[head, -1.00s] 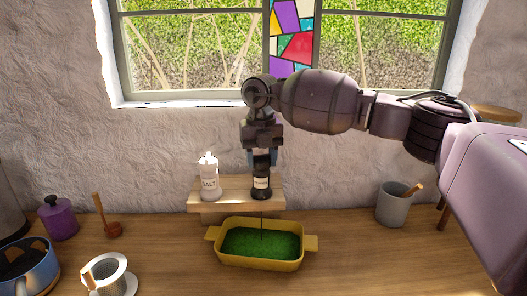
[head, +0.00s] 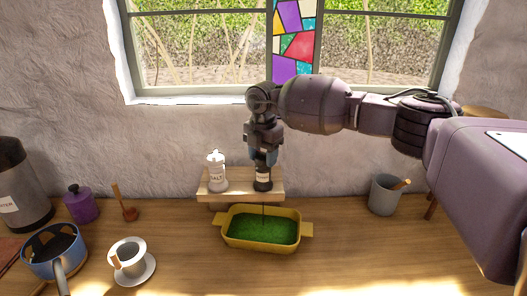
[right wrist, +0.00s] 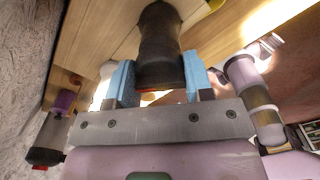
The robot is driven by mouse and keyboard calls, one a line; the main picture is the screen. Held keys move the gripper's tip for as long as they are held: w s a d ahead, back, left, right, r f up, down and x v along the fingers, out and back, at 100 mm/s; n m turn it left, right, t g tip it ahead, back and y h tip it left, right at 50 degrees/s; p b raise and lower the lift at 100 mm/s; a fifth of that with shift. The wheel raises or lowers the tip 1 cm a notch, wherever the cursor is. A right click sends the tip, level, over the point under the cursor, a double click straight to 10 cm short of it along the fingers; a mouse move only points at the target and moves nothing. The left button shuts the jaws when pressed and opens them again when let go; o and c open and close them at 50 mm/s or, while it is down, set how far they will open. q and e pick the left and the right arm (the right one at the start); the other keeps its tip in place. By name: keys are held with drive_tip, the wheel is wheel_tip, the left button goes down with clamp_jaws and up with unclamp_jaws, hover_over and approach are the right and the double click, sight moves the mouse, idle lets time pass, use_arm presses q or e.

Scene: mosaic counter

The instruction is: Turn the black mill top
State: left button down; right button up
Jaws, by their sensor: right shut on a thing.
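My right gripper (head: 263,157) comes down from above and is shut on the mill's top. In the right wrist view the dark mill (right wrist: 160,45) sits between the two blue fingers of the gripper (right wrist: 160,85). A thin dark streak runs from below the mill into the yellow dish (head: 228,240), which holds something green. My left gripper is not in view.
A white salt mill (head: 216,172) stands close to the left on the same shelf. A grey cup (head: 384,196) is at the right. A blue pot (head: 55,250), a white cup on a saucer (head: 130,262) and a purple jar (head: 80,206) are at the left.

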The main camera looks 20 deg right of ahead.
sight(263, 153)
drive_tip(key=shift+m, duration=0.4)
drive_tip(key=o, duration=0.9)
wheel_tip(263, 153, up, 11)
drive_tip(key=shift+f+b, duration=0.1)
drive_tip(key=shift+b, duration=0.25)
